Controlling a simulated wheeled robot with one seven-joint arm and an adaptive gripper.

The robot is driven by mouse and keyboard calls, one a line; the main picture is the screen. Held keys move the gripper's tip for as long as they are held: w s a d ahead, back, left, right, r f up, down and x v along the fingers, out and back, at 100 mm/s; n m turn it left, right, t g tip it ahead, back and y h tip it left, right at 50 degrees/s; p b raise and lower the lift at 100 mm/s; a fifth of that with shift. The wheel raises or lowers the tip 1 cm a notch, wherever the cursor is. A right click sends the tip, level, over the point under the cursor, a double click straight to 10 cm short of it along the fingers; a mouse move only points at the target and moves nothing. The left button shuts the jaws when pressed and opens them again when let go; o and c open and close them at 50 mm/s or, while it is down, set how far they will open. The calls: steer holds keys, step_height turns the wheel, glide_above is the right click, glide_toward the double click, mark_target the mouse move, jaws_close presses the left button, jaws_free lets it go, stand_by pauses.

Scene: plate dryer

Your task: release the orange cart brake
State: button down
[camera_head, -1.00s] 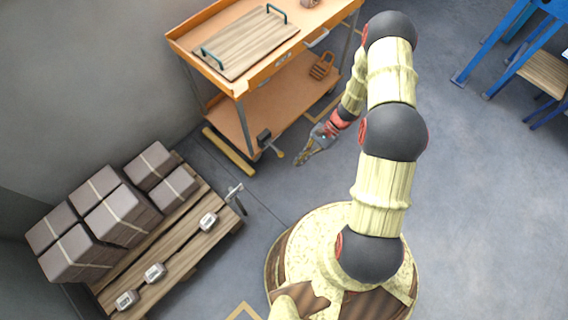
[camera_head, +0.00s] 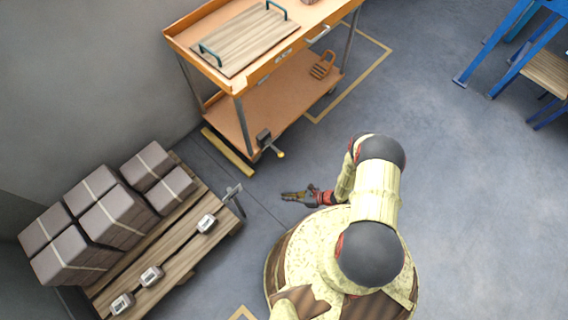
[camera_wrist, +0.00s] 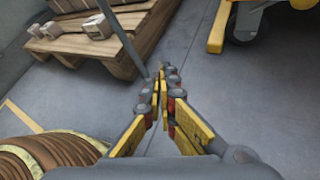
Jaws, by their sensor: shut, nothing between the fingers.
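The orange cart (camera_head: 300,55) stands at the upper middle of the head view. At its near lower corner is a dark brake part (camera_head: 264,137) with a lever ending in a yellow tip (camera_head: 281,154). My gripper (camera_head: 284,195) is shut and empty, low over the floor, below the lever in the picture and apart from it. In the wrist view my gripper (camera_wrist: 165,75) points over bare floor. A cart wheel (camera_wrist: 243,22) shows at that view's top right; the lever cannot be made out clearly there.
A yellow bar (camera_head: 228,152) lies on the floor left of the cart's near corner. A pallet (camera_head: 180,262) with grey boxes stands at lower left. Blue furniture (camera_head: 500,50) is at upper right. Floor right of the cart is clear.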

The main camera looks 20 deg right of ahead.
steer(key=w+d+f+m+t+h, duration=0.2)
steer(key=w+d+m+t+h, duration=0.2)
steer(key=w+d, duration=0.5)
steer(key=shift+w+f+m+t, duration=0.15)
steer(key=shift+w+m+t, duration=0.25)
steer(key=shift+w+t, duration=0.55)
steer(key=shift+w+g, duration=0.25)
steer(key=shift+w, duration=0.1)
steer(key=b+x, duration=0.4)
steer(key=x, duration=0.6)
steer(key=shift+w+d+r, duration=0.1)
steer(key=shift+r, duration=0.85)
steer(key=shift+w+d+r, duration=0.1)
steer(key=shift+d+r, duration=0.05)
steer(key=shift+r, duration=0.85)
